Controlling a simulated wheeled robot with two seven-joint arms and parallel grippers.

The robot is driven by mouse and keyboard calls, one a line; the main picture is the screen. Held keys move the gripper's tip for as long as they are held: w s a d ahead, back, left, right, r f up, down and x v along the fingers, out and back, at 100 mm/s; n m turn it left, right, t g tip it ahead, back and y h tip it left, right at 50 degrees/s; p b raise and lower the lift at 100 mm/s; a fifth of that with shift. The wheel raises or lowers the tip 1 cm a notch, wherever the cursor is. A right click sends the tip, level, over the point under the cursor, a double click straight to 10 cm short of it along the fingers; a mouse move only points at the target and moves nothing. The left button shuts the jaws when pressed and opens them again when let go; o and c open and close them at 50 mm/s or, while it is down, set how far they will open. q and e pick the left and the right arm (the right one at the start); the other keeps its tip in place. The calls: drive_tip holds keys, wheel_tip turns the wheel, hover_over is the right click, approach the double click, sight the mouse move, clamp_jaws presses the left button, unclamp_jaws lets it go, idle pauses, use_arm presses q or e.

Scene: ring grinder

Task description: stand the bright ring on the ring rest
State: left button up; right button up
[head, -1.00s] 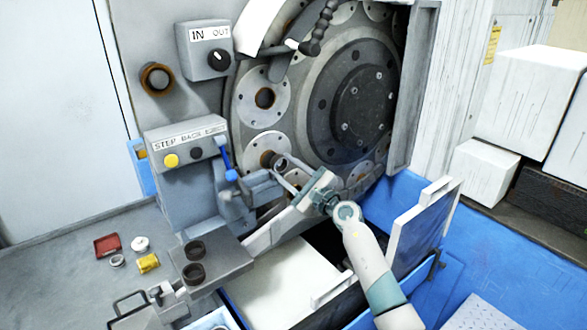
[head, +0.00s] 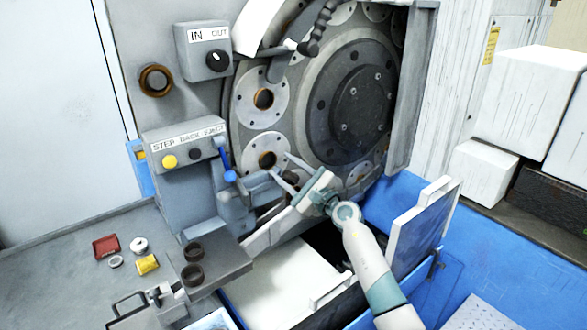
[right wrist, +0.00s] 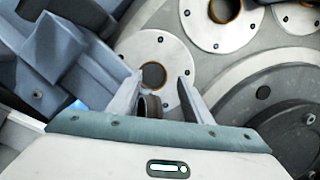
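My right gripper (head: 288,172) is open at the front of the grinder, its two fingers spread below the lower round plate (head: 264,152). In the right wrist view my right gripper (right wrist: 158,98) has a dark, brownish ring-shaped part (right wrist: 150,106) between its fingers, close to the left one. I cannot tell whether this is the bright ring or part of the machine. I cannot make out the bright ring surely in the head view now. The ring rest cannot be told apart surely from the grey fixture (head: 236,207) beside the fingers. My left gripper is not in view.
A blue lever (head: 228,165) and button box (head: 181,146) stand left of the gripper. A white door (head: 420,225) stands at right.

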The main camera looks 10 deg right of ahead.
drive_tip(key=shift+w+f, duration=0.2)
drive_tip(key=shift+f, duration=0.1)
